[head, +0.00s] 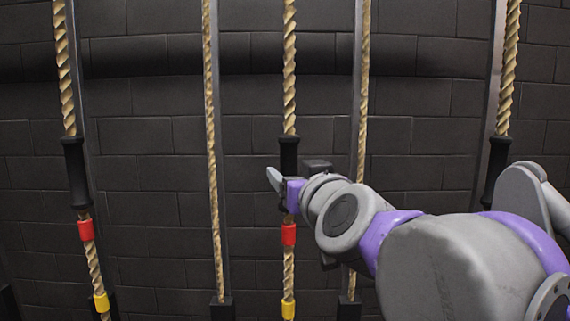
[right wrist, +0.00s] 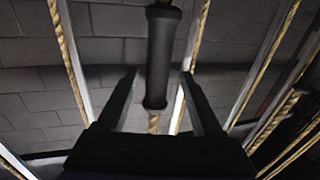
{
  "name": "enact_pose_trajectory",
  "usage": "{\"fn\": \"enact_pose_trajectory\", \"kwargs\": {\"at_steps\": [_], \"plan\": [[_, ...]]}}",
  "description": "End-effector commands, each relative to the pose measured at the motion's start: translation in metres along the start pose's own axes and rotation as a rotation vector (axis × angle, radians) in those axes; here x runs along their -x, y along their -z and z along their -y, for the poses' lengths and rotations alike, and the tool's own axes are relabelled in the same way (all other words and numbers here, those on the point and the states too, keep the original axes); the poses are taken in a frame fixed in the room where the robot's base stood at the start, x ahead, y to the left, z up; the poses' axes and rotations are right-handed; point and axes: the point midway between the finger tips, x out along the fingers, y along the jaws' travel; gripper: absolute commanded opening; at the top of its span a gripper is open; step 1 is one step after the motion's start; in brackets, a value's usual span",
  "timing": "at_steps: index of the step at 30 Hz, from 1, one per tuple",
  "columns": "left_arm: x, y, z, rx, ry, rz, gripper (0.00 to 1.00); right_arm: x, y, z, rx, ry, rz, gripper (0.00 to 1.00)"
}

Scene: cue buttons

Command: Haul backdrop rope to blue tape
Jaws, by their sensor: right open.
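A thick twisted rope (head: 289,60) hangs in the middle of the head view with a black handle (head: 289,155) on it. Below the handle the rope carries a red tape band (head: 289,234) and, lower, a yellow band (head: 288,309). No blue tape shows. My right gripper (head: 279,190) is at the lower part of this handle. In the right wrist view its open fingers (right wrist: 158,74) stand on both sides of a black handle (right wrist: 157,65), with gaps to each finger. Whether the handle is fully between the fingers in depth is hard to tell. My left gripper is not in view.
Another handled rope (head: 66,80) hangs at left with red (head: 86,229) and yellow (head: 101,302) bands, and one (head: 509,70) at right. Thinner ropes (head: 212,130) and metal rails (head: 356,60) run between. A dark block wall (head: 150,140) stands behind.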

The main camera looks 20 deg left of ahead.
Motion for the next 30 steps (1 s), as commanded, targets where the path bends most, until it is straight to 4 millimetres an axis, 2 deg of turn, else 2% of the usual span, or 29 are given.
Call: {"fn": "enact_pose_trajectory", "kwargs": {"at_steps": [3,9,15,22,23,30], "plan": [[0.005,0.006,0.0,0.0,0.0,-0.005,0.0,-0.024,0.002,-0.001,0.001,-0.001,-0.001,0.68],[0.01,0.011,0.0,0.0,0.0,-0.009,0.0,-0.051,0.002,0.0,0.0,0.0,-0.001,0.68],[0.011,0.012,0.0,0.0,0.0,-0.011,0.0,-0.061,0.0,0.0,0.001,0.0,0.0,0.68],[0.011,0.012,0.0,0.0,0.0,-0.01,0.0,-0.062,-0.001,0.0,0.001,0.0,0.0,0.68],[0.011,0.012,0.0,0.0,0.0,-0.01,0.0,-0.062,-0.001,0.0,0.001,0.0,0.0,0.64],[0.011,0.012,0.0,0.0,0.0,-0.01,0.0,-0.061,0.0,0.0,0.001,0.0,0.0,0.21]]}}
